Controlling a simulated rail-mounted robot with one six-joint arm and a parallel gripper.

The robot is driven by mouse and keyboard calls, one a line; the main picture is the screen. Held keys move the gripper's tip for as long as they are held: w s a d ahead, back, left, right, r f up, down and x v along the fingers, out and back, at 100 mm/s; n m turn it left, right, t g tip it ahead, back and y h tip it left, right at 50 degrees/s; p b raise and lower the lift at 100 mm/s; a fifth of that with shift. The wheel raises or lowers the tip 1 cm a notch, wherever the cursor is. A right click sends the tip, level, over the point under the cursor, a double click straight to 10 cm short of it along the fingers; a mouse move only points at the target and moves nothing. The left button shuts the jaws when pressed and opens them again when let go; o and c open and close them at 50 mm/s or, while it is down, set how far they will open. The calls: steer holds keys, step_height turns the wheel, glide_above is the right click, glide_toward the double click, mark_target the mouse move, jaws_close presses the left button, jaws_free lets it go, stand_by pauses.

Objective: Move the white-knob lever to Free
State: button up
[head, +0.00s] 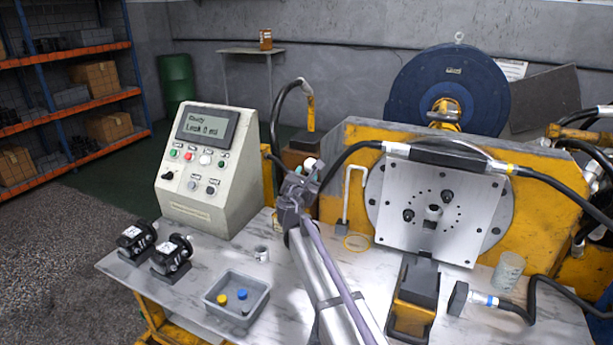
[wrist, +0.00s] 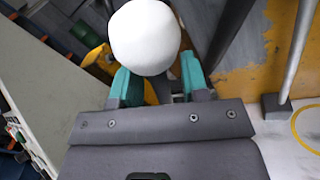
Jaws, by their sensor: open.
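The white knob (wrist: 145,37) of the lever shows large and round at the top of the wrist view, at the tips of my gripper. In the head view, the white knob (head: 310,163) is small, just above my gripper (head: 302,179). In the wrist view, my gripper (wrist: 158,82) has two teal-padded fingers, spread apart on either side below the knob. It is open and holds nothing. I cannot tell whether the pads touch the knob. The lever's shaft and any Free marking are hidden or too small to read.
A control console (head: 207,165) stands left of my arm. A yellow machine with a grey plate (head: 441,205) stands to the right. A bent white pipe (head: 347,195), a grey tray (head: 237,297) and black hoses are nearby. The table's left front is partly clear.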

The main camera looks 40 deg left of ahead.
steer(key=shift+w+a, duration=0.3)
steer(key=shift+w, duration=0.3)
steer(key=shift+c, duration=0.2)
jaws_close()
